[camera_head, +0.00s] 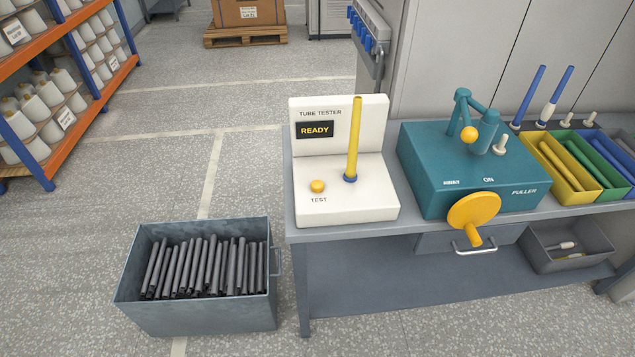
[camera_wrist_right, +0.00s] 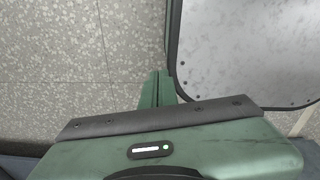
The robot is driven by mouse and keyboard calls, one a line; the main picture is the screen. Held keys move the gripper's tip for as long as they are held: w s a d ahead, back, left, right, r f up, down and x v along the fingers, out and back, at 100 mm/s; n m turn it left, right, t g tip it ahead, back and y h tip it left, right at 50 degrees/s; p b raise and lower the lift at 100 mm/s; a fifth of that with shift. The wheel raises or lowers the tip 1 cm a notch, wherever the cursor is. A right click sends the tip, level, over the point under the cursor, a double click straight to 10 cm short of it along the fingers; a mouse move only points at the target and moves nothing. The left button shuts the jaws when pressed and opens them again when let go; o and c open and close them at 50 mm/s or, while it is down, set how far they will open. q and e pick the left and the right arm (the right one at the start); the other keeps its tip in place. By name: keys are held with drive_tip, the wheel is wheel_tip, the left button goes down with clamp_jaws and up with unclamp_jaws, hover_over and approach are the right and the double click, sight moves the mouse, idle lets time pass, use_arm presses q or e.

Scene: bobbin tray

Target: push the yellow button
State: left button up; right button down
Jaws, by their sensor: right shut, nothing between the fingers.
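The yellow button (camera_head: 317,186) is a small round cap on the base of the white tube tester (camera_head: 365,205), above the word TEST. The tester stands at the left end of the grey bench. A yellow tube (camera_head: 354,135) stands upright in a blue socket beside the button. Neither gripper shows in the head view. My right gripper (camera_wrist_right: 158,84) shows in the right wrist view, its green fingers together and empty, over speckled floor and next to a grey panel. The button is not in that view.
A teal puller machine (camera_head: 425,175) with a yellow handwheel (camera_head: 473,210) stands right of the tester. Yellow, green and blue bins sit at the bench's right. A grey crate (camera_head: 200,312) of dark tubes is on the floor at left. An orange shelf (camera_head: 95,95) stands far left. Open floor lies between.

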idle(0.5)
drive_tip(key=w+a+r+n+t+y+p, duration=0.1)
drive_tip(key=w+a+r+p, duration=0.1)
drive_tip(key=w+r, duration=0.7)
drive_tip(key=w+a+r+n+t+p, duration=0.1)
drive_tip(key=w+a+r+n+p, duration=0.3)
drive_tip(key=w, duration=0.9)
drive_tip(key=w+a+r+m+t+y, duration=0.1)
drive_tip(key=w+r, duration=0.6)
drive_tip(key=w, duration=0.3)
drive_tip(key=w+a+r+n+p, duration=0.2)
drive_tip(key=w+r, duration=0.3)
drive_tip(key=r, duration=0.5)
drive_tip(key=w+a+r+n+t+y+p, duration=0.1)
drive_tip(key=w+a+r+n+p, duration=0.1)
drive_tip(key=w+r, duration=0.4)
drive_tip(key=w+a+r+n+y+p, duration=0.1)
drive_tip(key=w+r, duration=0.5)
drive_tip(key=r, duration=1)
drive_tip(key=shift+a+r+n+t+p, duration=0.2)
drive_tip(key=shift+a+n+t+p, duration=0.3)
drive_tip(key=shift+a, duration=0.6)
drive_tip(key=w+a+r+n+y, duration=0.2)
drive_tip(key=w+a+r+n, duration=0.2)
drive_tip(key=w+r, duration=0.6)
drive_tip(key=shift+a+r+n+t, duration=0.3)
drive_tip(key=shift+a+r+n, duration=0.1)
drive_tip(key=shift+n, duration=0.3)
